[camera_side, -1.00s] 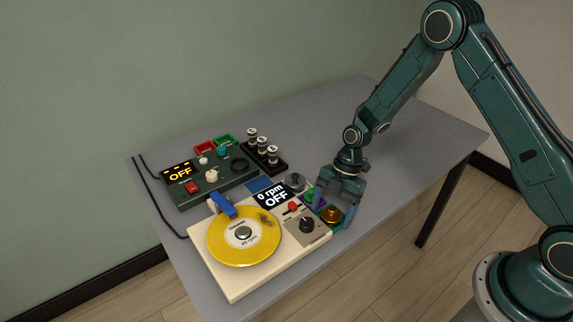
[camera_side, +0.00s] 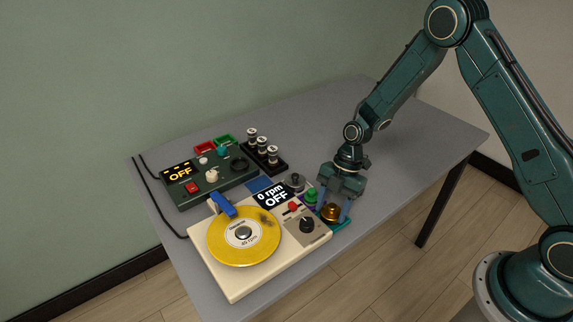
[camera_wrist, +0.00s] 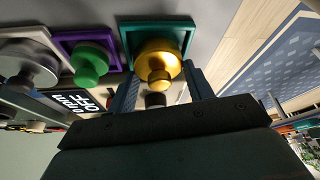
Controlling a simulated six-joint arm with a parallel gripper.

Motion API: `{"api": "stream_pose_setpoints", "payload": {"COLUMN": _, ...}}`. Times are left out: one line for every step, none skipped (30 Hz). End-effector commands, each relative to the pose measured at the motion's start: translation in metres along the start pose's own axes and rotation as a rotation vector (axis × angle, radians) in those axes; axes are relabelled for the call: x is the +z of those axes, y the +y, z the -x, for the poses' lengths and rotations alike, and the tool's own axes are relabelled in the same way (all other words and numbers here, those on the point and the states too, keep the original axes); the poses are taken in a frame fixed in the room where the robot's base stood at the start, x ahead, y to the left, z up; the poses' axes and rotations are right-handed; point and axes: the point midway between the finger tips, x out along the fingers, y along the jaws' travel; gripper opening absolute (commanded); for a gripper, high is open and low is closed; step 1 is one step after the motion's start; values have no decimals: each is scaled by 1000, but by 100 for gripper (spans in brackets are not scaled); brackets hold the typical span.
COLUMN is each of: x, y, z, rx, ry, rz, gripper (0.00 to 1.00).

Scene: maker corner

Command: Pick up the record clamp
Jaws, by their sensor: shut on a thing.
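The record clamp, a gold disc with a knob (camera_side: 331,212), is at the right end of the row of pads beside the turntable. It also shows in the wrist view as a gold stepped piece (camera_wrist: 158,62). A teal square pad (camera_side: 344,224) lies under it. My gripper (camera_side: 333,206) points down, its fingers on either side of the gold clamp and shut on it. I cannot tell whether a small gap separates the clamp from the pad.
A green knobbed piece (camera_wrist: 90,66) on a purple pad and a grey piece (camera_wrist: 28,64) stand close to the left. The turntable (camera_side: 232,284) carries a yellow record (camera_side: 225,252). A dark control box (camera_side: 225,189) stands behind. Table at the back right is clear.

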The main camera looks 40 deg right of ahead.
Motion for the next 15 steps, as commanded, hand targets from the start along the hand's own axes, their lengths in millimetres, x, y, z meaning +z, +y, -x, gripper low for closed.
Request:
{"api": "stream_pose_setpoints", "payload": {"x": -2, "y": 0, "z": 5, "rx": 2, "ry": 0, "rz": 1, "gripper": 22}}
{"api": "stream_pose_setpoints", "payload": {"x": -3, "y": 0, "z": 7, "rx": 2, "ry": 0, "rz": 1, "gripper": 22}}
{"api": "stream_pose_setpoints", "payload": {"x": -4, "y": 0, "z": 11, "rx": 2, "ry": 0, "rz": 1, "gripper": 22}}
{"api": "stream_pose_setpoints", "payload": {"x": -6, "y": 1, "z": 14, "rx": 2, "ry": -1, "rz": 2, "gripper": 22}}
{"api": "stream_pose_setpoints", "payload": {"x": -7, "y": 1, "z": 17, "rx": 3, "ry": -1, "rz": 2, "gripper": 22}}
{"api": "stream_pose_setpoints", "payload": {"x": -9, "y": 0, "z": 22, "rx": 3, "ry": -1, "rz": 2, "gripper": 22}}
{"api": "stream_pose_setpoints", "payload": {"x": -10, "y": 0, "z": 26, "rx": 3, "ry": -1, "rz": 2, "gripper": 22}}
{"api": "stream_pose_setpoints", "payload": {"x": -12, "y": 1, "z": 31, "rx": 3, "ry": -1, "rz": 2, "gripper": 22}}
{"api": "stream_pose_setpoints", "payload": {"x": -15, "y": 1, "z": 37, "rx": 3, "ry": -1, "rz": 1, "gripper": 22}}
{"api": "stream_pose_setpoints", "payload": {"x": -17, "y": 0, "z": 42, "rx": 3, "ry": -1, "rz": 2, "gripper": 22}}
{"api": "stream_pose_setpoints", "payload": {"x": -19, "y": 0, "z": 46, "rx": 3, "ry": 0, "rz": 2, "gripper": 22}}
{"api": "stream_pose_setpoints", "payload": {"x": -22, "y": 1, "z": 54, "rx": 4, "ry": -1, "rz": 3, "gripper": 22}}
{"api": "stream_pose_setpoints", "payload": {"x": -24, "y": 1, "z": 59, "rx": 3, "ry": 0, "rz": 3, "gripper": 22}}
{"api": "stream_pose_setpoints", "payload": {"x": -26, "y": 1, "z": 65, "rx": 4, "ry": -1, "rz": 2, "gripper": 22}}
{"api": "stream_pose_setpoints", "payload": {"x": -29, "y": 0, "z": 72, "rx": 3, "ry": -1, "rz": 2, "gripper": 22}}
